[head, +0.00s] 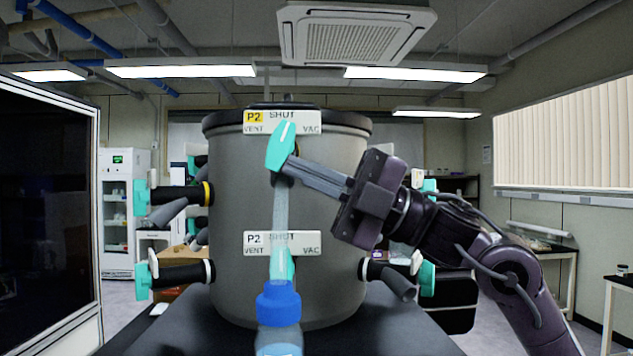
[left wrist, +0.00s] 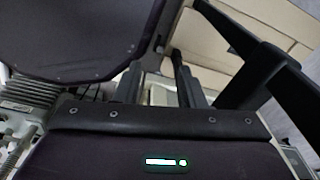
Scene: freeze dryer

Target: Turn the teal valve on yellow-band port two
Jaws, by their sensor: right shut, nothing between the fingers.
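The upper label plate (head: 283,122) has a yellow P2 patch and reads SHUT, VENT and VAC. Below it the teal valve handle (head: 280,147) is tilted, its top leaning right. My right gripper (head: 287,167) is shut and empty, its fingertips at the handle's lower right edge; I cannot tell whether they touch. A pale tube hangs below the handle. A lower plate (head: 282,243) has a white P2 patch, with another teal valve (head: 290,264) partly behind the tube. My left gripper (left wrist: 160,92) shows only in the left wrist view, its fingers apart, nothing visibly held.
The grey drum (head: 235,220) carries side ports with teal valves, including a yellow-banded one (head: 185,194) at left. A blue-capped bottle (head: 279,305) stands in front, low. A dark glass-fronted cabinet (head: 45,215) stands at left. The space right of the drum is occupied by my right arm.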

